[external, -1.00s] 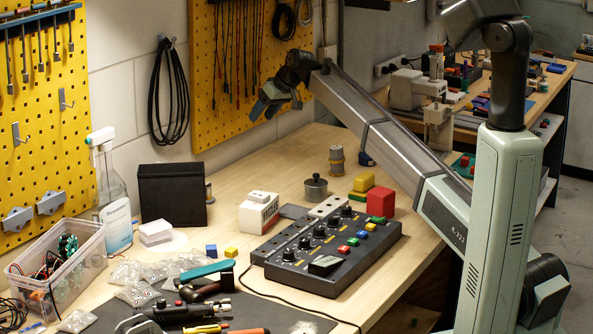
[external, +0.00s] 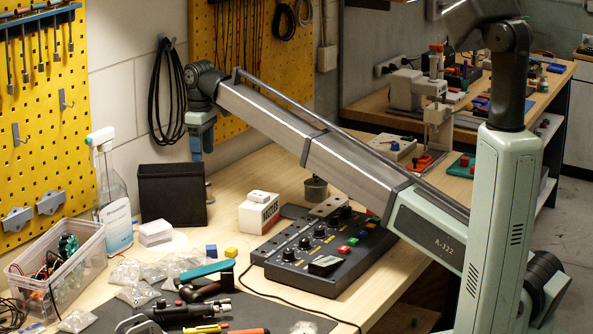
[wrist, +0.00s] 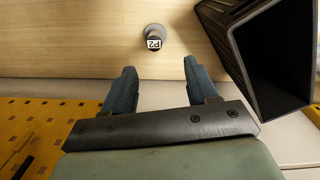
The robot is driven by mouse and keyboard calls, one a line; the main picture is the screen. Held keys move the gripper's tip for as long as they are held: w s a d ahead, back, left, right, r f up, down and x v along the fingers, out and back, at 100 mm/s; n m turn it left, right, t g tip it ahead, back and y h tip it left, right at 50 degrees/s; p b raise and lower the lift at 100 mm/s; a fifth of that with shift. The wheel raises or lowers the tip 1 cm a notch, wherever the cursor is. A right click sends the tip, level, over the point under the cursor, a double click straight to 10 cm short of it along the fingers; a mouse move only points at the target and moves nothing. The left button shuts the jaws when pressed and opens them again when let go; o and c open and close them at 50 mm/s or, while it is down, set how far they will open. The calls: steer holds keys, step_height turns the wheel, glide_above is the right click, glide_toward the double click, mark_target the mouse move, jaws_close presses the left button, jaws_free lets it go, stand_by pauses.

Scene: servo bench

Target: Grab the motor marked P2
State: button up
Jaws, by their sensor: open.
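The motor marked P2 (wrist: 153,38) shows in the wrist view as a small round grey thing with a white P2 label, standing on the wooden bench. It lies ahead of my gripper (wrist: 158,68), roughly in line with the gap between the two blue fingers. The fingers are apart with nothing between them. In the external view my gripper (external: 202,143) hangs fingers down, above the bench behind the black box. A small sliver of something (external: 209,192) shows at that box's right edge; I cannot tell if it is the P2 motor.
The black open box (external: 172,194) stands close by; it also shows right of my fingers in the wrist view (wrist: 272,62). The yellow pegboard (wrist: 30,125) and wall are near. A control panel (external: 325,255) and a white-and-red box (external: 258,213) stand nearer the camera.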

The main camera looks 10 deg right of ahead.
mark_target(206, 183)
step_height(206, 183, down, 6)
steer(key=shift+f, duration=0.2)
steer(key=shift+w+d+f, duration=0.1)
steer(key=shift+w+f, duration=0.05)
steer(key=shift+f, duration=0.75)
steer(key=shift+w+d+f, duration=0.1)
steer(key=shift+f, duration=0.8)
steer(key=shift+w+d+f, duration=0.1)
steer(key=shift+w+f, duration=0.05)
steer(key=shift+f, duration=0.75)
jaws_close()
